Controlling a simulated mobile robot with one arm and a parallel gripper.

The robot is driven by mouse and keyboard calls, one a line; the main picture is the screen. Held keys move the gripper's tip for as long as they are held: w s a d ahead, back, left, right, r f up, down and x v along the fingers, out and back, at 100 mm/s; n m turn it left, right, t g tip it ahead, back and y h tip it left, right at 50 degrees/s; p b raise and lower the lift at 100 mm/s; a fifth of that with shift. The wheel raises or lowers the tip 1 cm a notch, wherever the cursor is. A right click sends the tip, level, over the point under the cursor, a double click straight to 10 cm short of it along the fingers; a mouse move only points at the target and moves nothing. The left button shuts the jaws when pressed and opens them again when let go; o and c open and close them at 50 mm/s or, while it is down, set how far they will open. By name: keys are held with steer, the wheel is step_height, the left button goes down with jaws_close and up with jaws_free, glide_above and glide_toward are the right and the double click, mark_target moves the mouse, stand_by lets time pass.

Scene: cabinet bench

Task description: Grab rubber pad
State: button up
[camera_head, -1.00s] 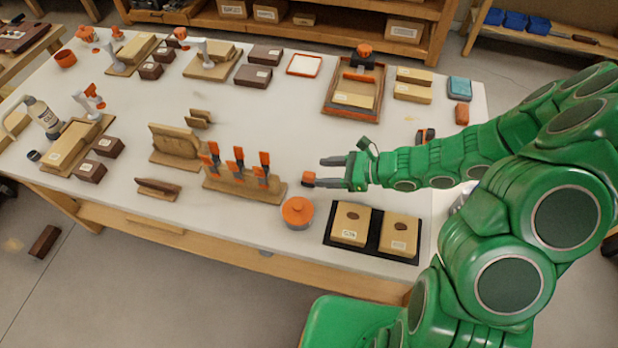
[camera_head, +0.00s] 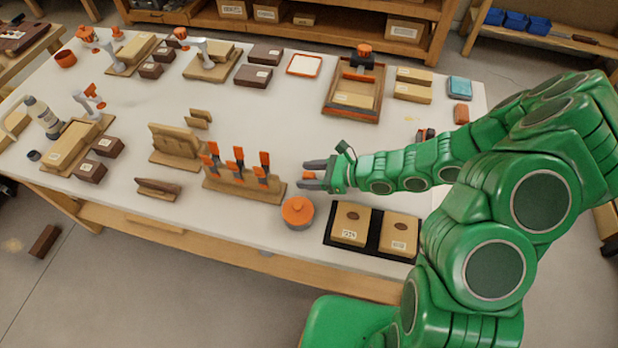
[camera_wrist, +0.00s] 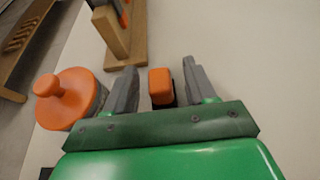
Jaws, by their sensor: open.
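A small orange-topped block with a dark lower part (camera_wrist: 160,88), which looks like the rubber pad, stands on the white table. In the wrist view it sits between the two grey fingers of my gripper (camera_wrist: 160,70), with a gap on each side. In the head view my gripper (camera_head: 303,175) is open and low by the table, and the orange block (camera_head: 308,175) shows between its fingers, partly hidden. I cannot tell how far the fingertips are above the table.
A round pot with an orange lid (camera_head: 298,210) stands close to my gripper, and also shows in the wrist view (camera_wrist: 72,97). A wooden rack with orange-handled tools (camera_head: 240,185) is to the left. A black tray (camera_head: 374,231) with two boxes lies in front.

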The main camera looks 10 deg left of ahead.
steer(key=shift+x, duration=1.25)
jaws_close()
steer(key=shift+r, duration=0.15)
step_height(320, 180, up, 10)
